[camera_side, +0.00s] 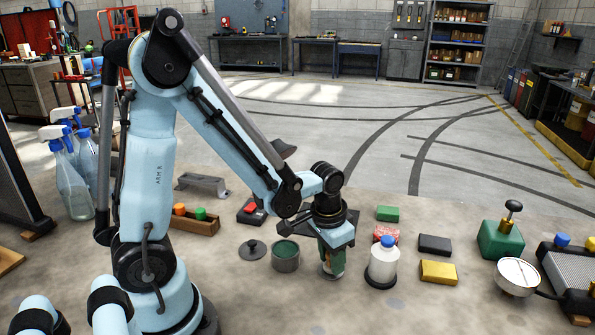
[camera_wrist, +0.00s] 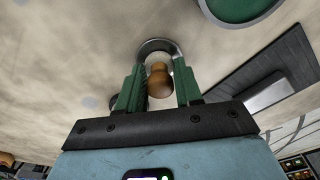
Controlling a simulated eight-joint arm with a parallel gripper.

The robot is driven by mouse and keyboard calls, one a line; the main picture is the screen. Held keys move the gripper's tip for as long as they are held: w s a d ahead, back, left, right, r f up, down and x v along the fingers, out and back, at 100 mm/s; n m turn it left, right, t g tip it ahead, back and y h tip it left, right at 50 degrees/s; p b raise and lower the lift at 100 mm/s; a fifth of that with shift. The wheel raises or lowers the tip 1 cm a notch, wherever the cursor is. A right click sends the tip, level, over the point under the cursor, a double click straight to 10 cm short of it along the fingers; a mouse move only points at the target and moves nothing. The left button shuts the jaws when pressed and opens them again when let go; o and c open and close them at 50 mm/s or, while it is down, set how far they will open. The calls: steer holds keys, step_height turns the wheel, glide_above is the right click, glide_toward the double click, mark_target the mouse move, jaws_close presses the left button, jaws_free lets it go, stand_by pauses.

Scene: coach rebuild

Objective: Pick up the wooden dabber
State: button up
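The wooden dabber (camera_wrist: 158,80) shows in the wrist view as a rounded brown knob between the two green fingers of my gripper (camera_wrist: 159,85). A grey metal rim curves just beyond it. A narrow gap seems to show on each side of the knob, so the fingers look open around it. In the side view my gripper (camera_side: 332,262) points down close to the bench, between an open tin of green stuff (camera_side: 286,262) and a white bottle with a blue cap (camera_side: 384,264). The fingers mostly hide the dabber there.
A dark lid (camera_side: 253,250) lies left of the tin. A red box (camera_side: 385,233), green block (camera_side: 388,213), black block (camera_side: 434,244) and yellow block (camera_side: 438,271) lie to the right. The bottle stands close to my gripper.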

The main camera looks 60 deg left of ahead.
steer(key=c, duration=0.5)
steer(key=shift+r, duration=0.1)
steer(key=shift+r, duration=0.35)
step_height(320, 180, up, 3)
steer(key=shift+r, duration=0.2)
steer(key=s+d+r, duration=0.5)
steer(key=d+r, duration=0.1)
steer(key=d, duration=0.4)
steer(key=shift+s+d+r, duration=0.2)
steer(key=shift+s+r, duration=0.05)
steer(key=shift+r, duration=0.1)
steer(key=o, duration=0.5)
steer(key=c, duration=0.4)
